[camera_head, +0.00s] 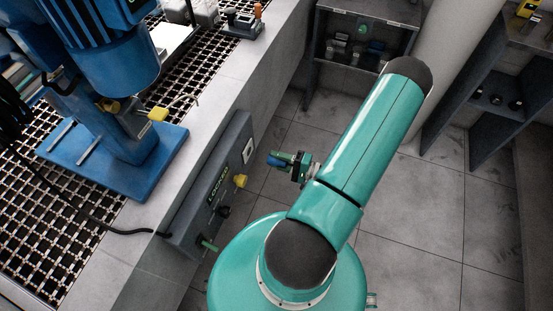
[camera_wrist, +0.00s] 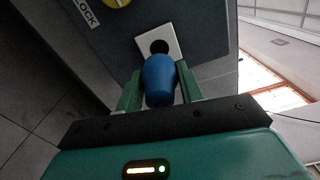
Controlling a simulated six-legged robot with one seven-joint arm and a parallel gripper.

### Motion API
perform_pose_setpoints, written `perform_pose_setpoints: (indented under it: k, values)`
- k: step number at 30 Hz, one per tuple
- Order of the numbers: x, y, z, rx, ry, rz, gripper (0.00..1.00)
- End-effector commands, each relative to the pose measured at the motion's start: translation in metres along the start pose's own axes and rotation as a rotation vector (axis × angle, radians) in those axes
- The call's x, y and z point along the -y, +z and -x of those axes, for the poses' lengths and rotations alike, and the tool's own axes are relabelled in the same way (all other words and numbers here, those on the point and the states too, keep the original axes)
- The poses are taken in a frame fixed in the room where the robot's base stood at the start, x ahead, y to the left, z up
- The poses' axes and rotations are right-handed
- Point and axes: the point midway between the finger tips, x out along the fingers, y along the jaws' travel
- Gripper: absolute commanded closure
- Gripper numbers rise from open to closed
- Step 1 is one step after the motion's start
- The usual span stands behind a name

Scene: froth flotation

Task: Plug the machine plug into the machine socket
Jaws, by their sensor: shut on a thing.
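The machine plug, a blue rounded piece (camera_wrist: 159,80), sits between the two green fingers of my gripper (camera_wrist: 159,88) in the wrist view. My gripper is shut on it. In the head view the blue plug (camera_head: 275,161) shows at the tip of my gripper (camera_head: 281,158), pointing left toward the grey panel. The machine socket is a white square plate (camera_wrist: 172,37) with a dark round hole, just beyond the plug in the wrist view. In the head view the socket plate (camera_head: 248,150) is on the panel, with a gap between it and the plug. The plug's front end is hidden.
The grey panel (camera_head: 215,180) on the counter's side carries a yellow knob (camera_head: 240,181), a black knob (camera_head: 223,211), a green handle (camera_head: 208,245) and a lock label. A blue machine (camera_head: 120,130) stands on the grating above. Shelves (camera_head: 365,50) stand behind; the tiled floor is clear.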

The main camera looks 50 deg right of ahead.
Motion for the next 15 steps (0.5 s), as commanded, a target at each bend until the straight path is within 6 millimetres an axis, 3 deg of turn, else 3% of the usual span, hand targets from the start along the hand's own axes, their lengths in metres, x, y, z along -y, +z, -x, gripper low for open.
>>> perform_pose_setpoints:
  k: [5, 15]
  values:
    - [0.0, 0.0, -0.005, 0.002, -0.001, 0.001, 0.83]
    - [0.0, 0.001, -0.035, 0.004, -0.001, 0.001, 0.83]
